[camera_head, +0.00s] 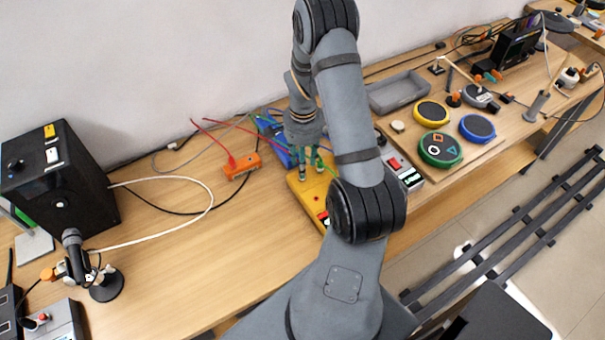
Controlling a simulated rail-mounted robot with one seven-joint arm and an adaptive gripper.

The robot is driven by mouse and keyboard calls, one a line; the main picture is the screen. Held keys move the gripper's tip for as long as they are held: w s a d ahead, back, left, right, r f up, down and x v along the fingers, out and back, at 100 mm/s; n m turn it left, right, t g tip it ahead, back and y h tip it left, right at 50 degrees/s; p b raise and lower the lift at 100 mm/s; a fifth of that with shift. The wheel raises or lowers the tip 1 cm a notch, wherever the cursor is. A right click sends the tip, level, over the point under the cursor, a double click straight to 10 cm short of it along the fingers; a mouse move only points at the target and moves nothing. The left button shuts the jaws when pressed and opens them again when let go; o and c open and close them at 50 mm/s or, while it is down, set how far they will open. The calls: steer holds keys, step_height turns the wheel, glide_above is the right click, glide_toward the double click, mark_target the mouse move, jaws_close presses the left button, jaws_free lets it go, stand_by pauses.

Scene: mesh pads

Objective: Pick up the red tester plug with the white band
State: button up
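A red plug (232,161) stands at the orange box (242,167) on the bench, left of my gripper, with a red lead running up and left from it. It is too small for me to tell whether it has a white band. A second red lead runs from the upper left toward the area behind my gripper; its far end is hidden. My gripper (310,168) points down over the yellow tester box (304,187). Its two green-tipped fingers are apart, and I see nothing held between them. Whether the fingertips touch the box is unclear.
A blue device (272,135) stands behind the gripper, with loose leads around it. A black box (58,182) is at the left. Round colored pads and a grey tray (396,92) lie at the right. Bare wood lies left of the yellow box.

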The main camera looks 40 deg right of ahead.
steer(key=shift+a+f+p, duration=0.2)
steer(key=shift+f+p, duration=0.3)
steer(key=shift+f, duration=0.1)
steer(key=shift+w+d+f+p, duration=0.1)
steer(key=shift+f+p, duration=0.6)
steer(key=shift+f, duration=1.3)
steer(key=shift+c, duration=1.1)
steer(key=c, duration=0.7)
jaws_close()
